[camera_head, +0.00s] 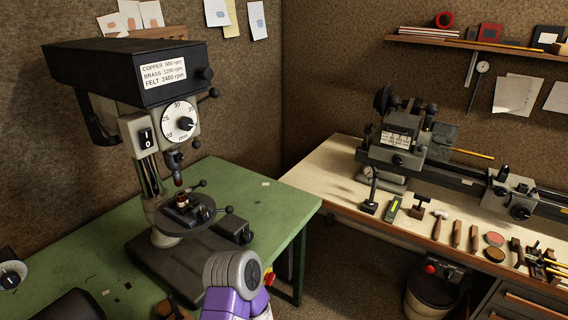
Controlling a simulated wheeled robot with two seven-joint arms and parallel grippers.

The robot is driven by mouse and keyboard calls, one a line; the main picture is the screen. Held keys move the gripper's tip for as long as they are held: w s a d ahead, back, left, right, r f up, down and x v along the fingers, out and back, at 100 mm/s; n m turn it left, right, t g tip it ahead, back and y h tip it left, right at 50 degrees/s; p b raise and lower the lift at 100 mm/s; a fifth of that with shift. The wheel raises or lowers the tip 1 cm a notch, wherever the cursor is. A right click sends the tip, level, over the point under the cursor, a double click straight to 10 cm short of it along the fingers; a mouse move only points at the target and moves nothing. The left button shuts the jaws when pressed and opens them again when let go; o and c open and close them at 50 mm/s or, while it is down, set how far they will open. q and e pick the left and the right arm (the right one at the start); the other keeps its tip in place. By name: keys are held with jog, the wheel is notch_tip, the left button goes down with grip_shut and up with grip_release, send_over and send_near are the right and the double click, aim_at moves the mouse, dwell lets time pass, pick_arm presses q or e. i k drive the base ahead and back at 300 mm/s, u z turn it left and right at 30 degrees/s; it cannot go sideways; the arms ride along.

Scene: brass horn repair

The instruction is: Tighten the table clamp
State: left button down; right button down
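A drill press (130,75) with a dark head stands on the green bench at the left. Its round dark table (203,219) sits below the chuck (175,168). A small brown piece (182,200) is on the round table. A short lever with a black ball end (229,209) shows at the table's right edge, and another dark ball lever (199,184) shows just above it. I cannot tell for sure which of these is the table clamp, or whether it is tight. Neither gripper shows. A grey and purple link of my arm is in front of the press at the bottom.
The green bench (285,195) has free room right of the press. A cream bench (345,160) at the right holds a lathe (405,135) and hand tools. A bin (432,295) stands on the floor.

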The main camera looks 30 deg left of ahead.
aim_at(202, 182)
jog(key=z, duration=0.8)
jog(key=i, duration=2.25)
jog(key=u, duration=3.05)
jog(key=i, duration=0.65)
jog(key=z, duration=0.05)
